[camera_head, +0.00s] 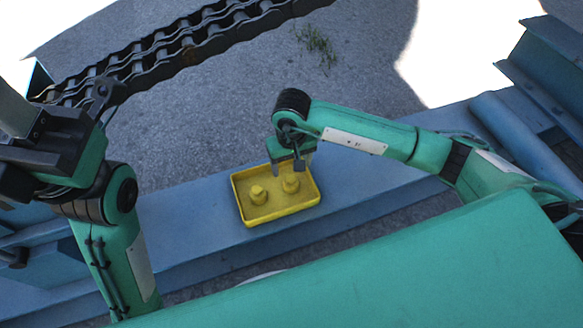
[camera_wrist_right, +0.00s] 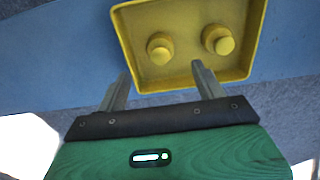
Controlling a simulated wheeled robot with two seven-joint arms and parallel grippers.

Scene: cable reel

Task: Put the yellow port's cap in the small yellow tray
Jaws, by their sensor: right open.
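The small yellow tray (camera_head: 246,217) lies on a blue beam in the head view, and its rim shows in the right wrist view (camera_wrist_right: 125,42). Two yellow knobbed pieces that look like caps stand in it: a left one (camera_head: 258,195) and a right one (camera_head: 291,184). The right wrist view shows both, one (camera_wrist_right: 160,48) and the other (camera_wrist_right: 218,40). My right gripper (camera_head: 289,169) is open and empty over the tray's far edge; its fingertips (camera_wrist_right: 161,72) are apart from both pieces. No port shows.
The blue beam (camera_head: 185,225) runs across under the tray. A dark heavy chain (camera_head: 180,50) lies on the grey ground behind. Blue steel framework (camera_head: 545,70) stands at the right. Bare ground (camera_head: 215,120) lies behind the beam.

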